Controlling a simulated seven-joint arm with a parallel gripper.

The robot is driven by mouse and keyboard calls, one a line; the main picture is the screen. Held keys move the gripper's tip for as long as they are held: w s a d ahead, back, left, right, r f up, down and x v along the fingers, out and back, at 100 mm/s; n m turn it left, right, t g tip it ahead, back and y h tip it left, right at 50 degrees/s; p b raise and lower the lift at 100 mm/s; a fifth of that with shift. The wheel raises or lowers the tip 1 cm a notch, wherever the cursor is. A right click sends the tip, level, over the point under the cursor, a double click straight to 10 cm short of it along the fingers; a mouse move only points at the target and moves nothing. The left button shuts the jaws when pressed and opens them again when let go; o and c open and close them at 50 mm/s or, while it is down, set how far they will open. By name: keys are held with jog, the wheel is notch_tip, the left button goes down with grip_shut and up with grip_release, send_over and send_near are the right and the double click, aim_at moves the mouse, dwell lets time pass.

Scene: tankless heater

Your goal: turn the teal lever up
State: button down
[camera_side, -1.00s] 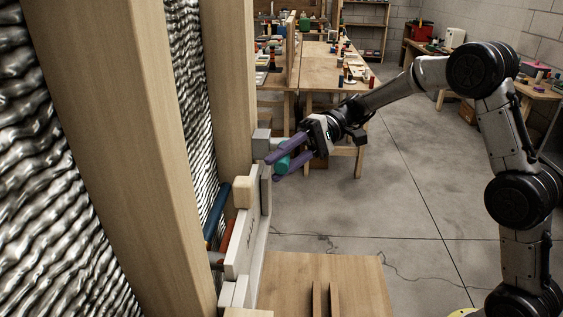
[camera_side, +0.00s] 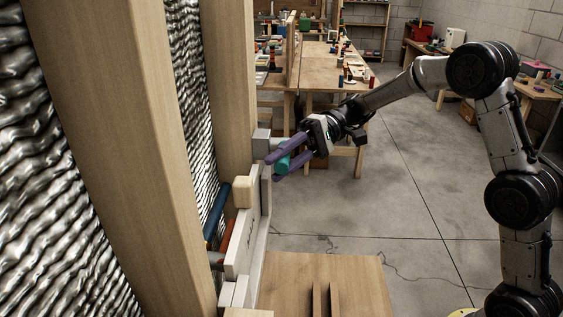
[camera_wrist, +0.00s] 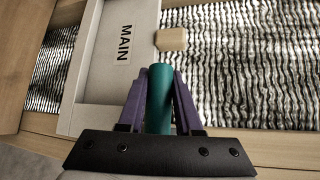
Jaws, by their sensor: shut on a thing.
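The teal lever (camera_side: 283,165) sticks out from the heater panel in the side view. My gripper (camera_side: 272,167) has purple fingers, one on each side of the lever, shut on it. In the wrist view the teal lever (camera_wrist: 159,97) stands between the two purple fingers (camera_wrist: 160,100). The pale panel (camera_wrist: 120,50) beside it carries a "MAIN" label (camera_wrist: 125,44). The lever's base is partly hidden by the fingers in the side view.
A wooden post (camera_side: 145,150) and crinkled silver insulation (camera_side: 55,190) stand left of the panel. A blue pipe (camera_side: 216,212) and an orange-red pipe (camera_side: 226,236) run beside it. A wooden bench (camera_side: 325,275) is below. Open floor lies to the right.

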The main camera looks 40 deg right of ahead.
aim_at(284, 138)
jog(key=shift+r, duration=0.1)
jog(key=r+m+y, duration=0.2)
jog(key=m+y, duration=0.1)
jog(key=shift+w+d+r+g+y, duration=0.2)
jog(key=shift+r+g+y, duration=0.1)
jog(key=shift+g, duration=0.1)
jog(key=r+m+y, duration=0.1)
jog(key=m, duration=0.1)
jog(key=w+d+r+m+t+y, duration=0.1)
jog(key=m+y, duration=0.1)
jog(key=m+t, duration=0.1)
jog(key=w+d+r+m+t+y, duration=0.1)
jog(key=m, duration=0.1)
jog(key=m+t+y, duration=0.1)
jog(key=shift+w+d+r+m+t, duration=0.2)
jog(key=shift+d+m+t, duration=0.05)
jog(key=shift+m+t, duration=0.15)
jog(key=shift+w+d+r+m+t, duration=0.1)
jog(key=shift+w+d+m+t, duration=0.25)
jog(key=shift+m+t, duration=1.15)
jog(key=shift+w+d+r+m+t, duration=0.1)
jog(key=shift+w+d+m+t, duration=0.25)
jog(key=shift+m+t, duration=1.1)
jog(key=shift+w+d+r+m+t, duration=0.1)
jog(key=shift+w+d+m+t, duration=0.25)
jog(key=shift+m+t, duration=1.1)
jog(key=shift+m, duration=0.5)
jog(key=c, duration=0.6)
grip_release()
